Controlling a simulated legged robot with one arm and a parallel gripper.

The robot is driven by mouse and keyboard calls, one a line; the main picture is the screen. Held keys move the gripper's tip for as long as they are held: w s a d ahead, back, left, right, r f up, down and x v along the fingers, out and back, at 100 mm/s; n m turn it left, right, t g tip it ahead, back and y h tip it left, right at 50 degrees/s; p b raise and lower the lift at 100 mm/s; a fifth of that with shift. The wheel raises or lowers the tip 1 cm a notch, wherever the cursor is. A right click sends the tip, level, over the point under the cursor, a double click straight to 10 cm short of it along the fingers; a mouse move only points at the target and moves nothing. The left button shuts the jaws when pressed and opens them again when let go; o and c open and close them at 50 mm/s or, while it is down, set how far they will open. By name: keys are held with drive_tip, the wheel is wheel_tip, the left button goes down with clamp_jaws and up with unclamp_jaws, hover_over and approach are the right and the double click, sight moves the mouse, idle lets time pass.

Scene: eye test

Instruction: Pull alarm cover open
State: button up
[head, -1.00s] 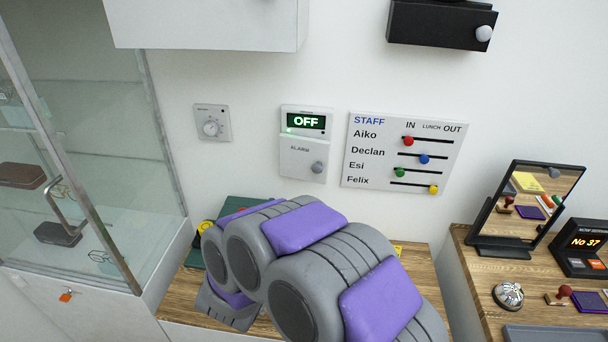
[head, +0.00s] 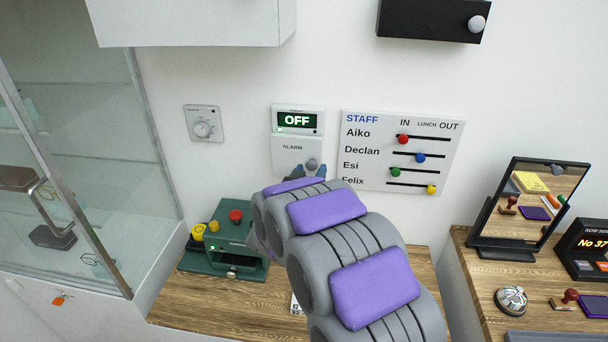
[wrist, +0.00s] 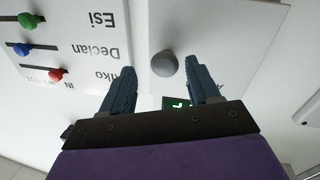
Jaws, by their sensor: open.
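The alarm box on the wall has a display (head: 297,121) reading OFF in its upper part. Below is its white cover (head: 288,152), marked ALARM, which looks shut and flat, with a round grey knob (head: 312,164) at lower right. In the wrist view, seen upside down, the cover (wrist: 225,40) and knob (wrist: 164,64) face me, and a green bit of the display shows behind the fingers. My gripper (head: 310,173) is open at the knob. In the wrist view the blue-grey fingers (wrist: 159,74) stand apart on either side of the knob; I cannot tell whether they touch it.
A staff board (head: 400,150) with coloured sliders is close on the right. A dial (head: 202,124) is on the left. A white cabinet (head: 190,22) and black box (head: 432,20) hang above. A green device (head: 228,240) stands on the wooden counter (head: 200,314) below.

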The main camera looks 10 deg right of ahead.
drive_tip(key=shift+d, duration=0.6)
drive_tip(key=a, duration=0.3)
drive_tip(key=shift+a, duration=0.3)
drive_tip(key=c, duration=0.3)
drive_tip(key=shift+a, duration=0.3)
drive_tip(key=shift+c, duration=1.5)
drive_tip(key=d, duration=0.3)
drive_tip(key=shift+d, duration=0.3)
clamp_jaws()
drive_tip(key=shift+a, duration=0.25)
drive_tip(key=shift+c, duration=1.9)
unclamp_jaws()
drive_tip(key=shift+a, duration=0.65)
drive_tip(key=o, duration=0.3)
drive_tip(key=shift+a, duration=0.5)
drive_tip(key=o, duration=0.7)
drive_tip(key=shift+d, duration=0.9)
drive_tip(key=shift+a, duration=0.55)
drive_tip(key=shift+s+d+p+v, duration=0.15)
drive_tip(key=shift+p+v, duration=0.4)
drive_tip(key=shift+v, duration=2.25)
drive_tip(key=shift+d+p+v, duration=0.15)
drive_tip(key=shift+p+v, duration=0.45)
drive_tip(key=shift+v, duration=2.2)
drive_tip(key=shift+s+d+p+v, duration=0.1)
drive_tip(key=shift+p+v, duration=0.45)
drive_tip(key=shift+v, duration=2.2)
